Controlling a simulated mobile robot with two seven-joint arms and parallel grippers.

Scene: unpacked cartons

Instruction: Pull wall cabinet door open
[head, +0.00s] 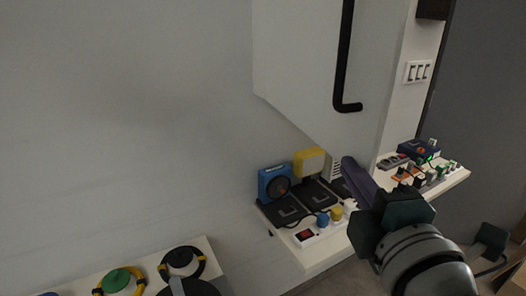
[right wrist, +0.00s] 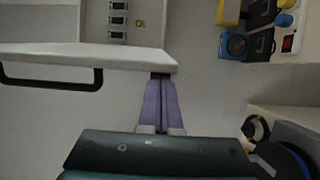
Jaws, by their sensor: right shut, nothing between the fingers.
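The white wall cabinet door (head: 300,60) fills the upper middle of the head view. Its long black bar handle (head: 346,60) runs down near its right side. In the right wrist view the door (right wrist: 110,56) is a pale slab, with the handle (right wrist: 50,78) at left. My right gripper (head: 347,162) is shut and empty, its purple fingers just below the door's lower edge and away from the handle. In the wrist view the fingertips (right wrist: 160,80) meet the slab's end; I cannot tell if they touch.
A white shelf (head: 318,262) below holds a blue box (head: 273,183), a yellow item (head: 308,162), dark trays and a power strip. Another shelf (head: 455,176) with small devices is at right. A light switch (head: 417,71) is on the wall. Cable spools stand at lower left.

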